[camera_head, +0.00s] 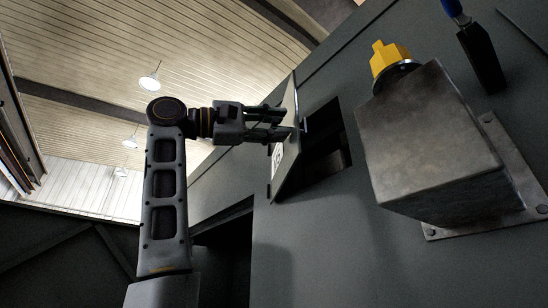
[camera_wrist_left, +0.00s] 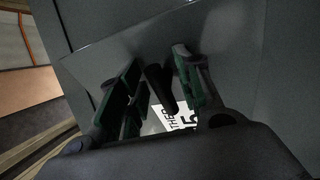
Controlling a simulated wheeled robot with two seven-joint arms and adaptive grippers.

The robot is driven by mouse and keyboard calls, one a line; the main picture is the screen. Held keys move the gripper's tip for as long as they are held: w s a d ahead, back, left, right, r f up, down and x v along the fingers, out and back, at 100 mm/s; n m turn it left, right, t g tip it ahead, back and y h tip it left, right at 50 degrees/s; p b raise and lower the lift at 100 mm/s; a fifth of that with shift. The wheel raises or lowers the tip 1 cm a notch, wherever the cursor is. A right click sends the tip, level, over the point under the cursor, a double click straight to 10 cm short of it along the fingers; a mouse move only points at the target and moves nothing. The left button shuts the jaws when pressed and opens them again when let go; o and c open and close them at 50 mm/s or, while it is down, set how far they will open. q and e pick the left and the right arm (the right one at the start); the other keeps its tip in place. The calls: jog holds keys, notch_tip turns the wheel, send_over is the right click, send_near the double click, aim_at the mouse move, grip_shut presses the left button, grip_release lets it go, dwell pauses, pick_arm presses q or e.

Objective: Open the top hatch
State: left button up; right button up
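The top hatch (camera_head: 287,155) is a grey panel swung out from the dark wall, standing partly open beside a dark rectangular opening (camera_head: 326,150). A white label with black print shows on its face. My left gripper (camera_head: 285,122) is at the panel's outer face, with its two fingers apart. In the left wrist view, the open fingers (camera_wrist_left: 156,62) stand either side of a dark bar-like handle (camera_wrist_left: 160,86) on the hatch, with gaps visible. The label (camera_wrist_left: 178,124) shows below the handle. Contact with the handle cannot be told. My right gripper is out of view.
A grey metal box (camera_head: 430,140) with a yellow knob (camera_head: 388,58) juts from the wall right of the opening. A blue-topped dark handle (camera_head: 480,50) is at the upper right. A second dark opening (camera_head: 225,250) lies below.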

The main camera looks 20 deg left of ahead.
pick_arm(q)
jog(key=shift+s, duration=0.1)
jog(key=v, duration=0.8)
jog(key=shift+a, duration=0.1)
jog(key=shift+c, duration=0.4)
